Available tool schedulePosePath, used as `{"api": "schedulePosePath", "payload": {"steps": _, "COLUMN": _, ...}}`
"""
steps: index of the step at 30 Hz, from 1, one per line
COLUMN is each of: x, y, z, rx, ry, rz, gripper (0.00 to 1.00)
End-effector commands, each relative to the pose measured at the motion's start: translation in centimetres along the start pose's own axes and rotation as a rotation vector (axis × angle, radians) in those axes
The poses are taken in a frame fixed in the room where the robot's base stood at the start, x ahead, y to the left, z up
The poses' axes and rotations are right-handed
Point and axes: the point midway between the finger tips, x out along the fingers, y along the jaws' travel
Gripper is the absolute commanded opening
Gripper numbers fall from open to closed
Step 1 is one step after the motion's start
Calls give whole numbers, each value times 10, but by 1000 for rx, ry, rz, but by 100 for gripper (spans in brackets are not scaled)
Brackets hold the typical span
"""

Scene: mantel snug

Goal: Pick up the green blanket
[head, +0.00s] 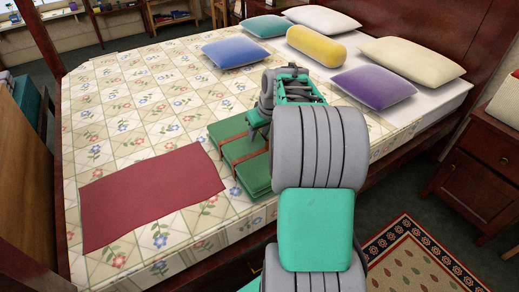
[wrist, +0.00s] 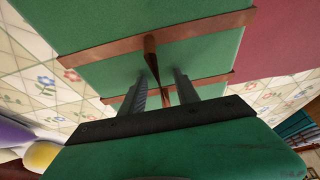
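The green blanket (head: 228,131) lies folded on the bed, bound by brown straps (head: 243,157). My arm hides its right part in the head view. In the wrist view the blanket (wrist: 110,32) fills the upper middle, with two straps across it and a brown handle (wrist: 151,55) joining them. My gripper (wrist: 161,76) is open above the blanket, its two fingers apart. The handle appears between the fingers, with no clear contact. In the head view my gripper is mostly hidden by the arm.
A dark red cloth (head: 150,195) lies left of the blanket on the floral bedspread (head: 120,100). A yellow bolster (head: 316,46), a blue pillow (head: 236,53), a purple pillow (head: 374,88) and other pillows lie at the head end. A wooden nightstand (head: 485,170) stands at right.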

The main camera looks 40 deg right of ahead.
Motion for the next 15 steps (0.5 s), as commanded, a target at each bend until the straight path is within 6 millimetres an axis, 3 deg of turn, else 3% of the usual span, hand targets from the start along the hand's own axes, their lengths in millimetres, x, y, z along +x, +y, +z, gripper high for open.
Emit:
{"api": "schedulePosePath", "payload": {"steps": 3, "x": -1, "y": 0, "z": 0, "rx": 0, "ry": 1, "rz": 0, "gripper": 36}}
{"api": "schedulePosePath", "payload": {"steps": 15, "x": -1, "y": 0, "z": 0, "rx": 0, "ry": 0, "rz": 0, "gripper": 3}}
